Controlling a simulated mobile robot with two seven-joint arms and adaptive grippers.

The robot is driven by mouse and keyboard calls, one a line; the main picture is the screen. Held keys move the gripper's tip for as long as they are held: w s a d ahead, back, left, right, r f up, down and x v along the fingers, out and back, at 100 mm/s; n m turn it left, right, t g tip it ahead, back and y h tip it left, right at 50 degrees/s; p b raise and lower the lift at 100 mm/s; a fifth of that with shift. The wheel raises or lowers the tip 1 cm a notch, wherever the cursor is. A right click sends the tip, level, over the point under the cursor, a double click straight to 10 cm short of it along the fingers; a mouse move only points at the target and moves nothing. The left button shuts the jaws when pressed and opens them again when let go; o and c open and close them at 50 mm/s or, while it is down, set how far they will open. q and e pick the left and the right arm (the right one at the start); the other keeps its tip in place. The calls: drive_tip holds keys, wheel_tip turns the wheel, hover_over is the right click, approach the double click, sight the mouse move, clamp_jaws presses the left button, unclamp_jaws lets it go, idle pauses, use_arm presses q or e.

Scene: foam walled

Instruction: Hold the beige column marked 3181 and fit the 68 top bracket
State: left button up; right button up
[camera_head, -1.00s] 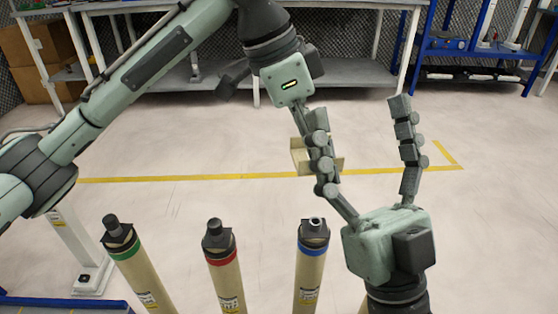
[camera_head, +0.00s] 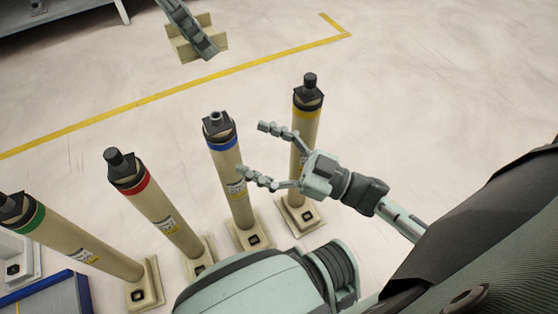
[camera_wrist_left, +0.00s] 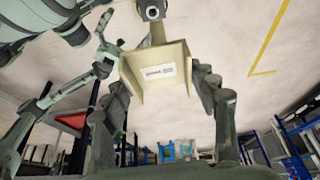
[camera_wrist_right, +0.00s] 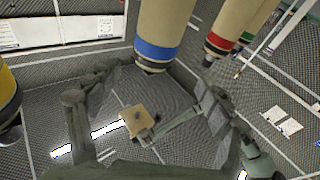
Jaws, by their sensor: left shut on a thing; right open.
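A beige angled bracket (camera_head: 182,50) with a white label (camera_wrist_left: 158,72) is in my left gripper (camera_head: 207,48), at the top of the head view, apart from the columns. In the left wrist view the bracket sits between the fingers; its number is too small to read. A beige column with a blue band (camera_head: 228,165) stands upright, with an open round socket on its dark top. My right gripper (camera_head: 252,149) is open beside it; in the right wrist view the blue-banded column (camera_wrist_right: 161,25) lies between and beyond the spread fingers. Column numbers are unreadable.
Columns with green (camera_head: 95,250), red (camera_head: 160,210) and yellow (camera_head: 300,140) bands stand on square bases beside the blue one. The yellow one is close behind my right gripper. Yellow tape (camera_head: 140,103) crosses the floor, which is clear behind the columns.

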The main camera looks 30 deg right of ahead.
sight(240, 160)
drive_tip(key=s+d+f+g+h, duration=0.1)
drive_tip(key=s+d+f+g, duration=0.15)
drive_tip(key=f, duration=0.55)
drive_tip(key=x, duration=0.8)
drive_tip(key=w+d+x, duration=0.1)
drive_tip(key=x, duration=0.2)
drive_tip(key=shift+w+a, duration=0.3)
drive_tip(key=shift+c, duration=0.3)
clamp_jaws()
use_arm(q)
drive_tip(key=shift+f+m+g, duration=0.3)
drive_tip(key=shift+f+m, duration=0.45)
drive_tip(key=shift+f, duration=0.65)
drive_tip(key=shift+f+m+g, duration=0.3)
drive_tip(key=shift+f+m, duration=0.45)
drive_tip(key=shift+f, duration=0.65)
